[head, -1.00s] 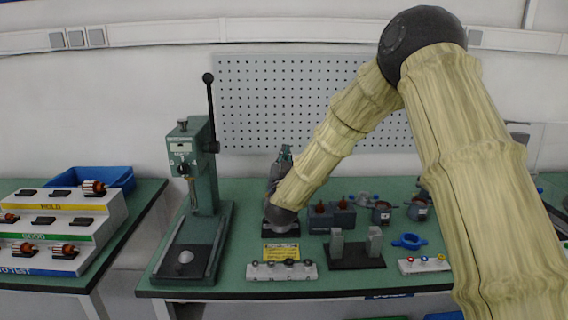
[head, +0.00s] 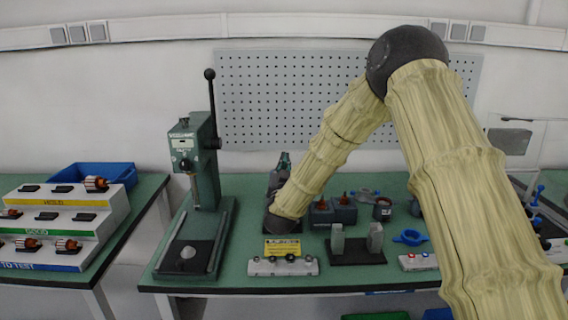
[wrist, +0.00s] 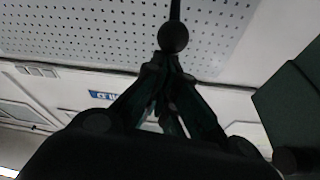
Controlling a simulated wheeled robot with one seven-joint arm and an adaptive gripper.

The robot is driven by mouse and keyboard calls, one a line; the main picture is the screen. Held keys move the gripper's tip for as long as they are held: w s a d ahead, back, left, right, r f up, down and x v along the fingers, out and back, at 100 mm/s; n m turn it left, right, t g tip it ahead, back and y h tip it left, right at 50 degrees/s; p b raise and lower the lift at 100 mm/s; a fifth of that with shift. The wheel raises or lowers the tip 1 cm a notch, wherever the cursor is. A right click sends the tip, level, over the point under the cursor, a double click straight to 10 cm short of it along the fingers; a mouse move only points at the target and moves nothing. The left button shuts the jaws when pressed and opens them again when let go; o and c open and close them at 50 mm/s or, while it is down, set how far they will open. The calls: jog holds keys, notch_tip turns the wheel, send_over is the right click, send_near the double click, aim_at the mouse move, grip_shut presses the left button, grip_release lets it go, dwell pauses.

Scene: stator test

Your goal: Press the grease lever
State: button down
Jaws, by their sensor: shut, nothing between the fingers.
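A green bench press (head: 203,165) stands on the left part of the green workbench. Its upright black lever (head: 211,110) has a round black knob (head: 210,74) on top and rises from the column's right side. My gripper (head: 284,157) is right of the press and below the knob in the head view, pointing upward, clear of the lever there. In the wrist view my gripper (wrist: 166,62) is shut and empty. The black knob (wrist: 173,37) appears just past its fingertips; I cannot tell whether they touch. The dark green body (wrist: 292,108) is at the right edge there.
A yellow label (head: 282,248) and a white holder (head: 283,266) lie in front of my wrist. A pegboard (head: 300,95) hangs behind. A stepped rack (head: 60,225) is on the left table.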

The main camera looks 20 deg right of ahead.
notch_tip(320, 180, down, 6)
jog(key=s+b, duration=0.2)
jog(key=b, duration=0.2)
jog(key=shift+a+f, duration=0.2)
jog(key=shift+a, duration=0.05)
jog(key=shift+f, duration=0.1)
jog(key=r+v, duration=0.1)
jog(key=v, duration=0.6)
jog(key=shift+s, duration=0.15)
dwell(0.4)
